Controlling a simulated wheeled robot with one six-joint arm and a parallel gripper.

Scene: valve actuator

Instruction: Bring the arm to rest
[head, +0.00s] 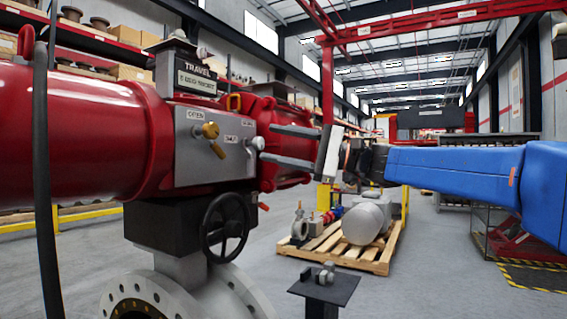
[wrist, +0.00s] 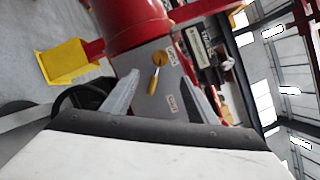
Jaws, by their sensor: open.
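My gripper (head: 272,146) is at the end of my blue arm, which reaches in from the right in the head view. Its two grey fingers point left toward the grey control panel (head: 185,165) of the red actuator (head: 90,125). The fingers are apart with nothing between them. In the wrist view, my gripper (wrist: 160,65) shows spread fingers, with the panel and its yellow handle (wrist: 154,78) seen between them. The yellow handle (head: 208,130) is left of the fingertips in the head view. I cannot tell how far the tips are from the panel.
A black handwheel (head: 226,225) sits below the panel, above a grey flange (head: 140,298). A small dark stand (head: 325,285) is in front. A wooden pallet (head: 340,245) with a grey machine stands behind. A black hose (head: 42,180) hangs at left.

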